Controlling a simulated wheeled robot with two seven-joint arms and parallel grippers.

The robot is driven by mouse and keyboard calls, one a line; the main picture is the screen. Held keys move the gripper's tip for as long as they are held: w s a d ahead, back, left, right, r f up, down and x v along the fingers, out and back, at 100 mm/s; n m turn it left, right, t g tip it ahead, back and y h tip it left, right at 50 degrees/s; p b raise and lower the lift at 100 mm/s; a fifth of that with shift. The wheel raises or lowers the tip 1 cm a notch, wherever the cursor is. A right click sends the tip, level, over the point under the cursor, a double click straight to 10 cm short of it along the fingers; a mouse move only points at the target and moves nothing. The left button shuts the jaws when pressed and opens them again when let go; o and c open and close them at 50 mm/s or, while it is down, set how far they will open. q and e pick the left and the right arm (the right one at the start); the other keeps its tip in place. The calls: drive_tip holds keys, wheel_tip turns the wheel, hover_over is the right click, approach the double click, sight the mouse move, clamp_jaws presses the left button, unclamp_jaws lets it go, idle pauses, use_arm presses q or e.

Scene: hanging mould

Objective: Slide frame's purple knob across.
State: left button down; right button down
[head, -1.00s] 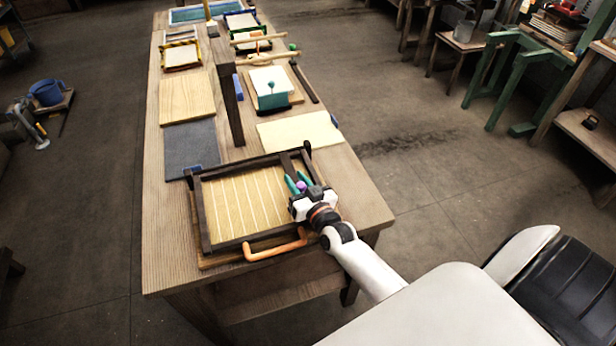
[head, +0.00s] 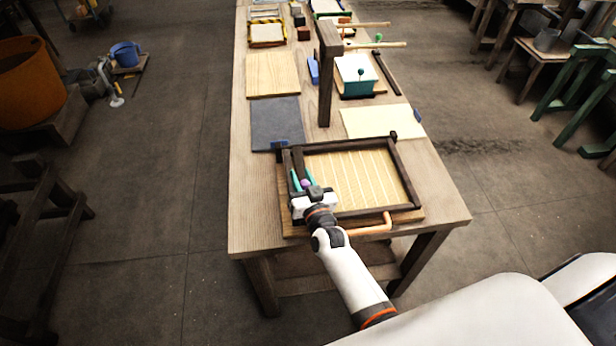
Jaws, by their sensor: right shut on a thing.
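The dark wooden frame (head: 408,178) lies on the near end of the table, around a pale ribbed panel (head: 352,176). A dark crossbar (head: 297,163) lies against the frame's left side. The purple knob (head: 305,184) is on this bar, near its front end. My right gripper (head: 303,181) reaches in from the front, with its teal fingers on either side of the knob and shut on it. The gripper partly hides the knob and the frame's front left corner. My left gripper is out of view.
An orange handle (head: 371,229) sticks out at the frame's front. A dark slate board (head: 276,124), a cream board (head: 374,121) and a dark upright post (head: 326,85) stand or lie behind the frame. The panel right of the bar is clear.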

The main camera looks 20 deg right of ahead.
drive_tip(key=shift+a, duration=0.25)
drive_tip(key=c, duration=1.5)
unclamp_jaws()
drive_tip(key=o, duration=0.4)
drive_tip(key=shift+a, duration=0.15)
drive_tip(key=shift+c, duration=0.2)
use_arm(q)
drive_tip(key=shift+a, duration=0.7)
use_arm(e)
drive_tip(key=shift+s+f, duration=0.1)
drive_tip(key=shift+s, duration=0.3)
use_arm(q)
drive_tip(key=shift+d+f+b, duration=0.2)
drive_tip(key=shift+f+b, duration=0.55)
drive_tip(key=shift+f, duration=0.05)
use_arm(e)
drive_tip(key=s, duration=1.1)
drive_tip(key=shift+a, duration=0.3)
